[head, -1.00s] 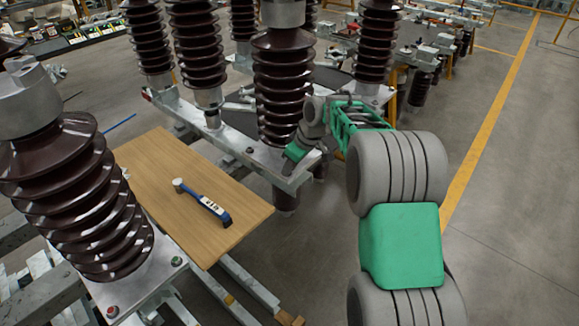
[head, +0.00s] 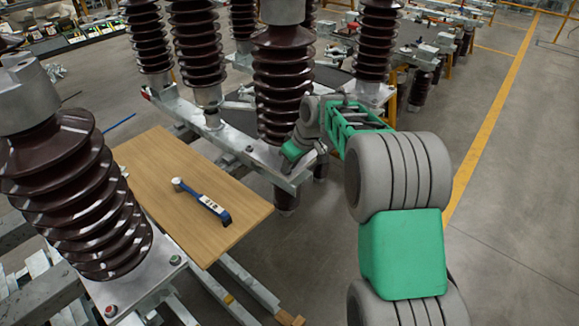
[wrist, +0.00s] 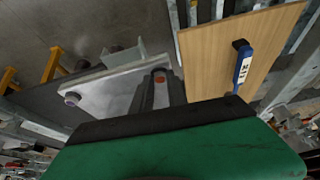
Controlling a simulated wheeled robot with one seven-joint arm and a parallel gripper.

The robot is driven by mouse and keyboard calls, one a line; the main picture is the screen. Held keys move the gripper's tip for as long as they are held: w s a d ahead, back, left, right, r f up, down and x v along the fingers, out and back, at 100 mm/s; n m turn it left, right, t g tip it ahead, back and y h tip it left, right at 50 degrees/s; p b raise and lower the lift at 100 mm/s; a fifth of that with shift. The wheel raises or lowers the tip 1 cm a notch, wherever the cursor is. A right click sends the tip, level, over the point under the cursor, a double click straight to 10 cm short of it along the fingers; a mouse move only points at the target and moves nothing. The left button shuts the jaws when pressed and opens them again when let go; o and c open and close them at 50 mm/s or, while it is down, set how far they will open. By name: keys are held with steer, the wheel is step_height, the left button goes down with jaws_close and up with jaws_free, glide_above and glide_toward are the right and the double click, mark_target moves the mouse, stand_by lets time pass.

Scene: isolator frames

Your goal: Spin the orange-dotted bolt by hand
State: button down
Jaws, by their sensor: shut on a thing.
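The orange-dotted bolt (wrist: 159,77) shows in the wrist view between the tips of my gripper's dark fingers, at the edge of a grey metal plate (wrist: 108,90). My gripper (wrist: 157,84) is shut on it. In the head view my gripper (head: 287,163) is low over the end of the metal beam (head: 262,158), beside the middle brown insulator. The bolt cannot be made out there, behind my gripper and wrist. Another bolt (wrist: 72,98) without a clear orange mark stands at the plate's other end in the wrist view.
A wooden board (head: 160,165) with a blue-handled torque wrench (head: 205,200) lies left of the beam. Ribbed brown insulators (head: 283,85) rise close around my arm. Another insulator (head: 75,195) stands at the near left. Open floor (head: 490,210) lies to the right.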

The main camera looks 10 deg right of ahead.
steer(key=m, duration=0.1)
steer(key=m+h+b, duration=0.1)
steer(key=m, duration=0.1)
steer(key=m+h, duration=0.1)
steer(key=m, duration=0.1)
steer(key=shift+s+a+t+b, duration=0.15)
steer(key=shift+a+t+b, duration=0.15)
steer(key=shift+a, duration=0.1)
steer(key=m+h, duration=0.1)
steer(key=m, duration=0.1)
steer(key=m+h, duration=0.1)
steer(key=m, duration=0.2)
steer(key=shift+a+m, duration=0.2)
steer(key=shift+m, duration=0.1)
steer(key=m+h+p, duration=0.1)
steer(key=m, duration=0.1)
steer(key=m+g, duration=0.1)
steer(key=m, duration=0.2)
steer(key=shift+w+a+r+h+p, duration=0.1)
steer(key=shift+w+a+h+p, duration=0.1)
steer(key=shift+h+p, duration=0.2)
steer(key=shift+w+m+g+h+p, duration=0.1)
steer(key=shift+m+g+h+p, duration=0.35)
steer(key=shift+m, duration=0.8)
steer(key=shift+w+m+g+h+p, duration=0.15)
steer(key=shift+m+g+p, duration=0.3)
steer(key=shift+m+p, duration=0.6)
steer(key=shift+m, duration=0.3)
steer(key=c, duration=1.3)
jaws_free()
